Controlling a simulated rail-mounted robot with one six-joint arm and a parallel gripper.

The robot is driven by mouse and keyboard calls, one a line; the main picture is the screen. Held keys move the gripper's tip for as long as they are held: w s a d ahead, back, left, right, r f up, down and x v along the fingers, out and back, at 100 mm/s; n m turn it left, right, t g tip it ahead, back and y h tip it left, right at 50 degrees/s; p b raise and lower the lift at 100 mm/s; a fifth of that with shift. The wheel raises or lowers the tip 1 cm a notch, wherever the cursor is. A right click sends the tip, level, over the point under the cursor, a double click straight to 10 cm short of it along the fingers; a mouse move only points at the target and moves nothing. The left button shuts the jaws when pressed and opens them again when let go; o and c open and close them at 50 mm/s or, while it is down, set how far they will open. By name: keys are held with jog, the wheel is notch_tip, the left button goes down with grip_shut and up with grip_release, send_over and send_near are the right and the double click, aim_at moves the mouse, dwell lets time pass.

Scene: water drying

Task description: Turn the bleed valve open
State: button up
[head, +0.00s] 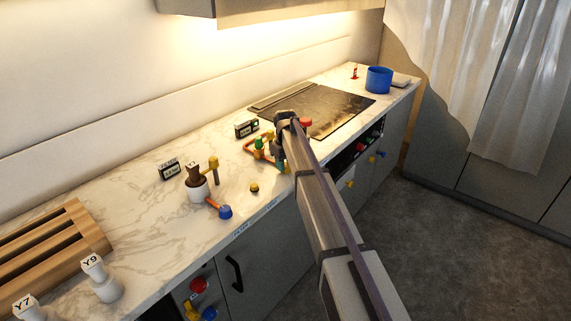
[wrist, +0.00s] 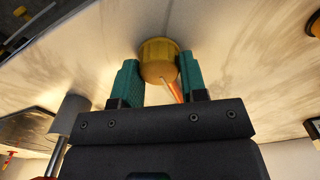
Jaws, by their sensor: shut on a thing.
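My gripper (wrist: 159,72) has two teal fingers, one on each side of a round yellow knob (wrist: 158,50) in the wrist view. The fingers are shut on this knob at the counter. I read the knob as the bleed valve, but no label on it is legible. A thin orange rod (wrist: 171,88) shows just below the knob, between the fingers. In the head view my gripper (head: 281,164) points down at the counter beside a cluster of orange pipe and green and yellow fittings (head: 259,147). My arm hides part of that cluster, and the held knob is not clear there.
A black cooktop (head: 325,106) and blue pot (head: 379,79) are farther back. A wooden rack (head: 60,240) is at lower left.

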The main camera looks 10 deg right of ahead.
dwell(0.3)
jog(key=o, duration=0.9)
notch_tip(320, 180, up, 11)
jog(key=p, duration=1)
jog(key=shift+f+p, duration=0.1)
jog(key=shift+p, duration=0.3)
jog(key=s+m, duration=0.2)
jog(key=s, duration=1.1)
jog(key=s+m, duration=0.1)
jog(key=s, duration=1.2)
jog(key=s+f+m+b, duration=0.1)
jog(key=s+m, duration=0.1)
jog(key=s, duration=1.1)
jog(key=shift+s+d+f+m, duration=0.1)
jog(key=shift+s+d+m, duration=0.05)
jog(key=shift+s+m, duration=0.2)
